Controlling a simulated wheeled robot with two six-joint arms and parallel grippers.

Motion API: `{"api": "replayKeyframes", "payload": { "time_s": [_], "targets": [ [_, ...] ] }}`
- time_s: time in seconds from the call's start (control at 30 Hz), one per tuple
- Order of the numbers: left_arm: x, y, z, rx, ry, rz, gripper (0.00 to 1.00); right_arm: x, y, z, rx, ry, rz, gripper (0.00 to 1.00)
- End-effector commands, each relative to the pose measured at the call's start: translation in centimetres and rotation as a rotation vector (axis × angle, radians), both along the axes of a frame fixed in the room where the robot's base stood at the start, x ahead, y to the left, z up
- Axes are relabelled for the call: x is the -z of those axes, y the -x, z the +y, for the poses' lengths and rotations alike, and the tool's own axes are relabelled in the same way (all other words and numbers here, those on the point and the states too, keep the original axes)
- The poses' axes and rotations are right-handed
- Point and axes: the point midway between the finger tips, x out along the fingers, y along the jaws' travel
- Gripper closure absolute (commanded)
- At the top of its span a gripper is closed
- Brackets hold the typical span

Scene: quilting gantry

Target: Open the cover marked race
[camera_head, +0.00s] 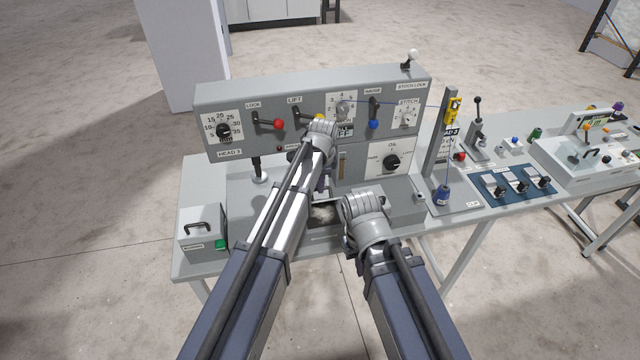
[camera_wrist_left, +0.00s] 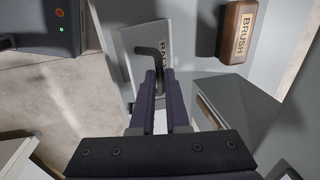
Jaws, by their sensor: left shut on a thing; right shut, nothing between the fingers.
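The race cover, in the left wrist view, is a pale plate (camera_wrist_left: 127,44) with a label that reads "RAC", its end hidden behind my gripper. A dark bent handle (camera_wrist_left: 150,51) stands out from it. My left gripper (camera_wrist_left: 159,78) is shut on this handle. In the head view my left arm hides most of that gripper and the cover, low in the middle of the machine. My right arm ends in front of the machine's lower bed, to the right of the left arm. Its fingers are hidden behind its own wrist; it holds nothing that I can see.
A brown block marked BRUSH (camera_wrist_left: 239,32) is close right of the cover. Above is the grey control panel (camera_head: 240,98) with levers and dials. A box with a handle (camera_head: 201,233) stands on the left, a yarn post (camera_head: 437,135) on the right. Floor in front is clear.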

Motion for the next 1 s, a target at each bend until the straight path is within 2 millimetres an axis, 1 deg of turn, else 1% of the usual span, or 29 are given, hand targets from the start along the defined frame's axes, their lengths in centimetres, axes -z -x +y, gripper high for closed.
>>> {"api": "replayKeyframes", "payload": {
  "time_s": [0.23,0.5,0.53,0.77,0.8,1.0],
  "targets": [
    [-0.8,-3.1,0.9,-0.001,0.000,0.000,1.00,-0.8,0.0,0.0,0.002,0.000,0.000,1.00],
    [-0.7,-3.0,1.0,0.000,0.001,0.001,1.00,-0.7,0.0,0.0,0.002,0.000,0.000,1.00],
    [-0.7,-3.0,1.0,0.000,0.001,0.001,0.85,-0.7,0.0,0.0,0.002,0.000,0.000,1.00],
    [-0.7,-3.0,1.0,0.000,0.000,0.001,0.59,-0.7,0.0,0.0,0.002,0.000,0.000,1.00],
    [-0.7,-3.0,1.0,0.000,0.000,0.001,0.56,-0.7,0.0,0.0,0.002,0.000,0.000,1.00],
    [-0.7,-3.0,1.0,0.000,0.000,0.001,0.56,-0.7,0.0,0.0,0.002,0.000,0.000,1.00]
  ]
}}
